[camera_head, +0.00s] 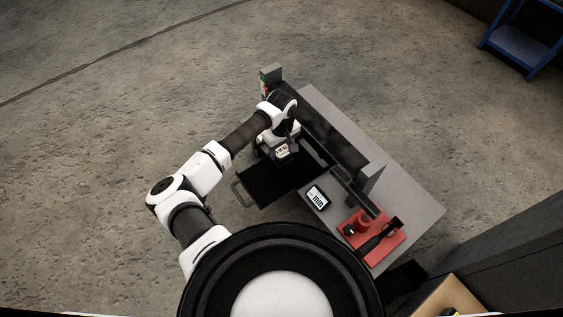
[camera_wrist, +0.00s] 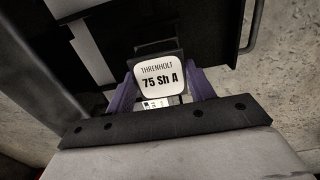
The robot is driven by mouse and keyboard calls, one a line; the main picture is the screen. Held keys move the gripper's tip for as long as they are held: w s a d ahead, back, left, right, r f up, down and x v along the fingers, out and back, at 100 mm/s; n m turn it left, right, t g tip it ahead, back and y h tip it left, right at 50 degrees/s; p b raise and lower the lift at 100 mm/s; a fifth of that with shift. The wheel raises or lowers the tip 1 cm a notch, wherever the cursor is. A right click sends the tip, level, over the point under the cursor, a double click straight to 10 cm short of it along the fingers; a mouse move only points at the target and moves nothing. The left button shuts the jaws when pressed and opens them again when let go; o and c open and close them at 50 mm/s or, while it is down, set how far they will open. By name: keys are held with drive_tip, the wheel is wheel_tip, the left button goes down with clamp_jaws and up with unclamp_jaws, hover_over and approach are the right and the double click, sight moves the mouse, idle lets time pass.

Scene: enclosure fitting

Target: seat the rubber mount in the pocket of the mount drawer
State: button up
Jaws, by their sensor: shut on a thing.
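The rubber mount (camera_wrist: 158,76) is held in my gripper (camera_wrist: 162,92). Its pale face reads "THRENHOLT 75 Sh A", with a dark part behind it. The purple fingers press on its two sides. The mount drawer (camera_head: 265,189) is pulled out from the grey bench and looks black inside, with a bar handle (camera_head: 241,194) at its outer end. It also shows at the top of the wrist view (camera_wrist: 205,25). In the head view my gripper (camera_head: 283,153) is over the drawer's inner part. The pocket is not made out, and I cannot tell whether the mount touches the drawer.
A dark upright panel (camera_head: 331,137) runs along the bench (camera_head: 410,193) just behind the drawer. A small display (camera_head: 316,197) and a red base (camera_head: 384,246) with a black tool stand to the right. A grey post (camera_head: 270,72) rises at the bench's far left end.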

drive_tip(key=shift+f+b, duration=0.45)
drive_tip(key=shift+f, duration=3.55)
drive_tip(key=shift+f, duration=0.2)
drive_tip(key=o, duration=1.2)
wheel_tip(320, 180, up, 12)
drive_tip(key=shift+r+p, duration=0.2)
drive_tip(key=shift+p, duration=0.55)
